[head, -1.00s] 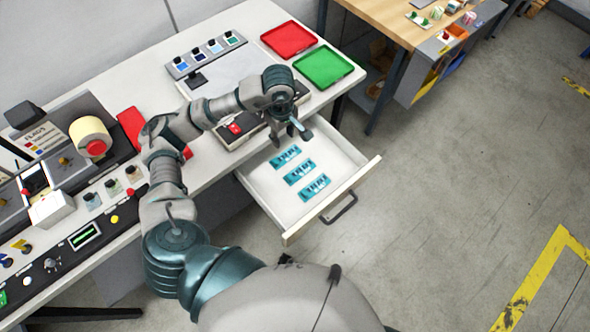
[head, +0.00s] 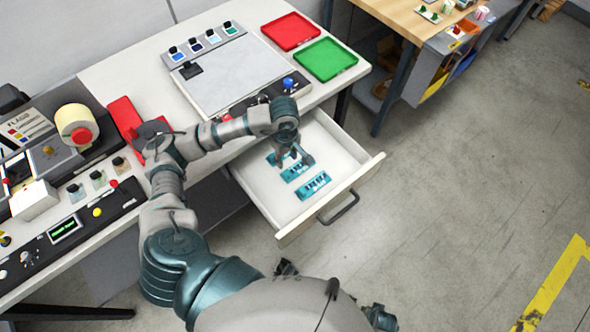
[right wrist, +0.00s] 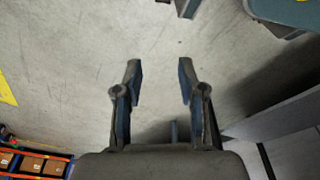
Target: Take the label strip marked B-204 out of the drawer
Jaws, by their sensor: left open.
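The drawer (head: 350,186) is pulled out from under the white table. Several teal label strips lie in a row on its floor: a far one (head: 271,159) partly covered by my gripper, a middle one (head: 293,175) also partly covered, and a near one (head: 313,185) in full view. Their markings are too small to read, so I cannot tell which is B-204. My left gripper (head: 293,161) is open, fingers pointing down, over the far and middle strips; contact cannot be told. My right gripper (right wrist: 160,82) is open and empty above the floor in the right wrist view.
The drawer's front wall and handle (head: 340,208) stand towards the aisle. A red tray (head: 291,31) and a green tray (head: 325,59) sit at the table's far end. A grey panel (head: 228,75) lies behind my left arm. Open floor (head: 450,200) is to the right.

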